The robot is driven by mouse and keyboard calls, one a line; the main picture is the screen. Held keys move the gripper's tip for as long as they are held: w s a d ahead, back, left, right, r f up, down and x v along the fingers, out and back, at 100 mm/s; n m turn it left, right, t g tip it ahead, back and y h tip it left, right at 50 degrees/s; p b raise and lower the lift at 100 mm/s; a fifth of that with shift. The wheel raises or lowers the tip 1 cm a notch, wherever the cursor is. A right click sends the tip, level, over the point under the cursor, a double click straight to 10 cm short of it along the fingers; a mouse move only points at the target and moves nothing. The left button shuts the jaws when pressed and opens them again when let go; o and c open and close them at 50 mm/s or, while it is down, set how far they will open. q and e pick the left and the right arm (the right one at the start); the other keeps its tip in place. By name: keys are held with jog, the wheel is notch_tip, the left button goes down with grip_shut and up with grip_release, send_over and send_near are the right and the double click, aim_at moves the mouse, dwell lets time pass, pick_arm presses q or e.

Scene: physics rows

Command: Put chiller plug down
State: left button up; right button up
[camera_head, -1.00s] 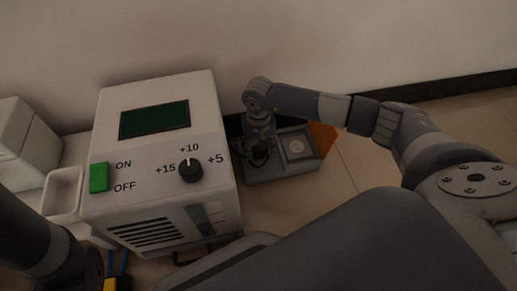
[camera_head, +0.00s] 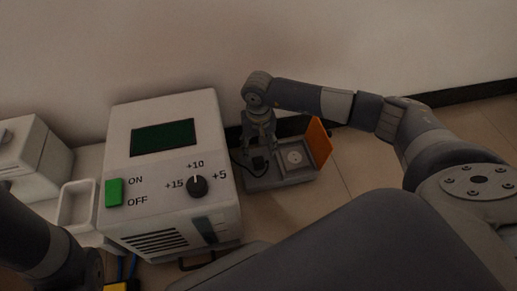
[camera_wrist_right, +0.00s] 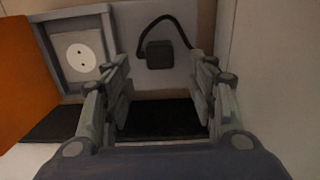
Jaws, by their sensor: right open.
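The chiller plug is a small black block (camera_wrist_right: 159,55) with a black cable, lying in the cable compartment of a grey socket box (camera_head: 283,181). In the head view the plug (camera_head: 258,163) shows just below my right gripper (camera_head: 260,147). In the right wrist view, the fingers of my right gripper (camera_wrist_right: 165,75) stand apart with the plug beyond them, and nothing is held between them. A round white socket (camera_wrist_right: 81,58) sits in the compartment beside the plug. The chiller (camera_head: 170,175) is a white box left of the socket box. My left gripper's fingers are not visible.
An orange lid (camera_head: 319,142) stands open at the socket box's right side. A white tray (camera_head: 77,207) and another white box (camera_head: 33,150) are left of the chiller. The wall is close behind. Floor to the right of the socket box is clear.

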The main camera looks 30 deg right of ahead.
aim_at(259, 160)
notch_tip(259, 160, up, 5)
jog(key=p, duration=0.2)
jog(key=shift+r+p, duration=0.15)
jog(key=shift+p, duration=0.15)
